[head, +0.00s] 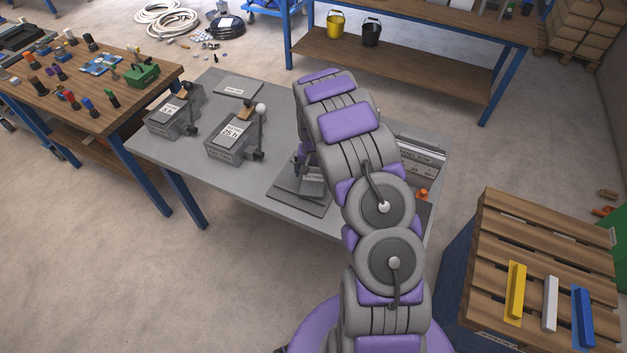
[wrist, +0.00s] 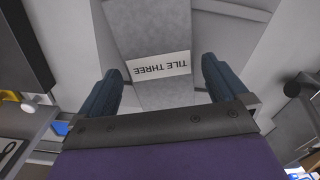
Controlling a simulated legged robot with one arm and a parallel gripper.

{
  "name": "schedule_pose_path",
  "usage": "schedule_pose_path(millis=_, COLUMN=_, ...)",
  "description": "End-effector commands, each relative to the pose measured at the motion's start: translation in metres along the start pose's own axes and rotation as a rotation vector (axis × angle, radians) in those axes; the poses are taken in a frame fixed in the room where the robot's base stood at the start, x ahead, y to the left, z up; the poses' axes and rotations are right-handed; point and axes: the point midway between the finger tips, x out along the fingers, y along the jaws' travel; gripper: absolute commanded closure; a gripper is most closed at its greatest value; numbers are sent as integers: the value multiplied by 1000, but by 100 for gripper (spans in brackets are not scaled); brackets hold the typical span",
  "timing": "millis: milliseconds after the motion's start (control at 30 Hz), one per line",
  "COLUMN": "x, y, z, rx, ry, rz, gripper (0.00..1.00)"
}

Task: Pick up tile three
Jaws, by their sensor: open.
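Tile three (wrist: 150,30) is a grey piece with a white label reading "TILE THREE", upside down in the wrist view. In the head view a labelled grey piece (head: 312,184), likely the same tile, sits on a dark grey plate (head: 290,200) on the grey table, partly hidden by my arm. My gripper (wrist: 160,85) is open. Its two dark blue fingers stand on either side of the label, with the tile between them in the picture. I cannot tell whether they touch it. In the head view the gripper is mostly hidden behind my arm.
On the grey table (head: 190,140) stand two labelled grey units with levers (head: 234,136) (head: 174,112) and a flat grey plate (head: 236,88). A panel (head: 420,152) lies right of my arm. A pallet (head: 540,245) with yellow, white and blue bars is at right.

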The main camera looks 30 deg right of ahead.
Motion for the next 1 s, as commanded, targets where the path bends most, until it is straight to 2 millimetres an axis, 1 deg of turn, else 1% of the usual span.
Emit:
schedule_pose_path(millis=33, x=10, y=1, z=1, rx=1, ry=-3, rz=1, gripper=0)
schedule_pose_path(millis=100, x=17, y=1, z=2, rx=1, ry=-3, rz=1, gripper=0)
schedule_pose_path(millis=333, x=18, y=0, z=1, rx=0, ry=-2, rz=0, gripper=0)
schedule_pose_path(millis=367, x=17, y=0, z=1, rx=0, ry=-2, rz=0, gripper=2)
schedule_pose_path(millis=1000, x=17, y=0, z=1, rx=0, ry=-1, rz=0, gripper=63)
